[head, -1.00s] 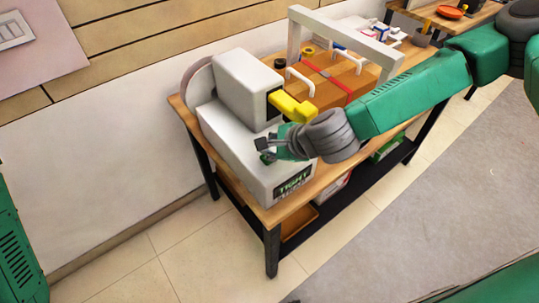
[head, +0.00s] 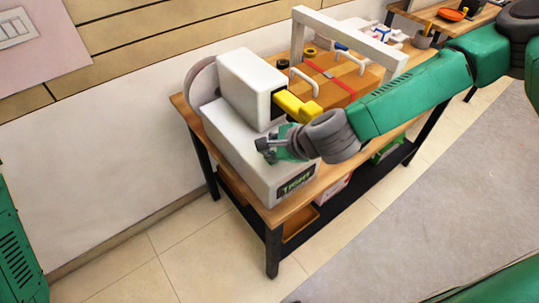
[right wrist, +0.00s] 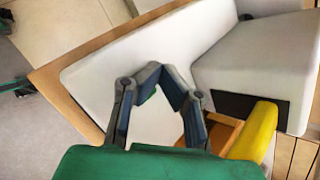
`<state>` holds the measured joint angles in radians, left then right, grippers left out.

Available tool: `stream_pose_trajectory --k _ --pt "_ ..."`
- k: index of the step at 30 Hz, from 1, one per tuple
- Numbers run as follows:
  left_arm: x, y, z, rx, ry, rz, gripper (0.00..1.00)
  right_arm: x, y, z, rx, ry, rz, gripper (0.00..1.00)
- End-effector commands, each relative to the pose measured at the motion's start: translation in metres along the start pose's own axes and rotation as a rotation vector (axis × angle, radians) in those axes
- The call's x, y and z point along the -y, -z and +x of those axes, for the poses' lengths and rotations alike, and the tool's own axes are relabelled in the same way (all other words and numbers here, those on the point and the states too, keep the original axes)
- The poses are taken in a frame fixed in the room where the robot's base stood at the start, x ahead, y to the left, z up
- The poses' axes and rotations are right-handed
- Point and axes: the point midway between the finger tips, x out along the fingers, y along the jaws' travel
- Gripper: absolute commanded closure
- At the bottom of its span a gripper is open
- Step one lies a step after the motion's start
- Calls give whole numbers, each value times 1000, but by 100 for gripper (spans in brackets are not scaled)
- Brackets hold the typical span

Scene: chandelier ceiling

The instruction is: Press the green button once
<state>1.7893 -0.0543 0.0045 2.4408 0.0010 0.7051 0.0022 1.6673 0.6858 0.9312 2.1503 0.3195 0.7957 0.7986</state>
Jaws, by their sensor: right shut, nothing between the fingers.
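My right gripper (head: 268,147) hangs over the machine's lower white body, below the yellow part. In the right wrist view its fingers (right wrist: 163,70) are shut and empty in front of the machine's white surface (right wrist: 130,60). Contact cannot be told. My left gripper is out of view.
The wooden table (head: 250,212) has dark legs and a lower shelf. Behind the machine stand a white frame (head: 350,37) and a wooden box with a red strap (head: 345,85). A second table (head: 475,22) is at the back right. The floor in front is clear.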

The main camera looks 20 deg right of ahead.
Motion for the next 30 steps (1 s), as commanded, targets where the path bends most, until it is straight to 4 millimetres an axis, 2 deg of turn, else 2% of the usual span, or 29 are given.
stream_pose_trajectory --k 9,22,30 --pt "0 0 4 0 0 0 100 -4 4 3 3 -1 6 100" --pt "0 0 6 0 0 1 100 -6 -2 6 -1 -1 1 100" --pt "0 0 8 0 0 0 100 -7 4 8 1 -1 4 100"
